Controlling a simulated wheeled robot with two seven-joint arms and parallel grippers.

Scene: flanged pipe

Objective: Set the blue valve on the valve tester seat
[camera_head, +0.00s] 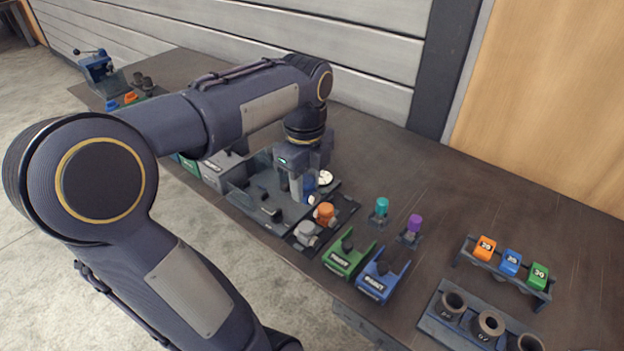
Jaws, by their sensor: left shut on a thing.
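My left gripper (297,194) points down over the dark tray area near the middle of the table. It is shut on the blue valve (310,187), which shows partly behind and beside the fingers. A white round gauge (325,178), apparently part of the valve tester, is just right of the blue valve. The tester seat is hidden by my gripper, and I cannot tell whether the valve touches it. My right gripper is not in view.
An orange valve (323,212) and a grey valve (306,230) stand close by on a dark tray. Green (349,259) and blue (383,277) holders, teal (381,206) and purple (413,225) capped pieces, and a tag rack (506,265) are to the right. The back right tabletop is clear.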

